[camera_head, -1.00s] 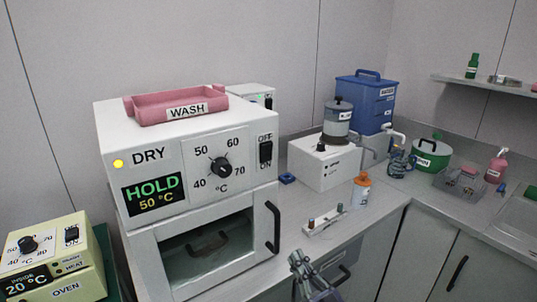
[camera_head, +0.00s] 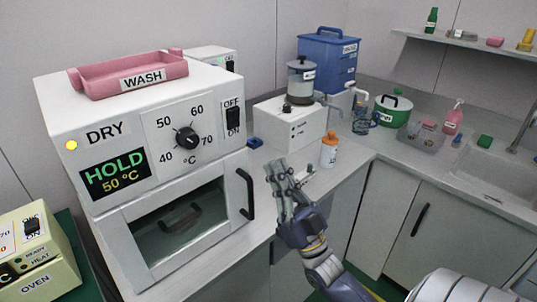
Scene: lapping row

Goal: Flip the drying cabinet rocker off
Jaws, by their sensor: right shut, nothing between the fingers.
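The white drying cabinet (camera_head: 62,107) stands on the counter at the left, marked DRY. Its black rocker (camera_head: 233,121) sits at the right end of the front panel, between the words OFF above and ON below. A yellow lamp (camera_head: 72,145) is lit, and the display (camera_head: 114,175) reads HOLD 50 °C. My right gripper (camera_head: 283,175) is shut and empty, to the right of and below the rocker, apart from it. It hides part of the counter. My left gripper is not in view.
A pink WASH tray (camera_head: 130,77) lies on the cabinet. The cabinet door has a black handle (camera_head: 245,193) near my gripper. A white box (camera_head: 285,127), an orange-capped bottle (camera_head: 329,150) and a green pot (camera_head: 392,110) stand behind. A yellow oven (camera_head: 60,275) is at lower left.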

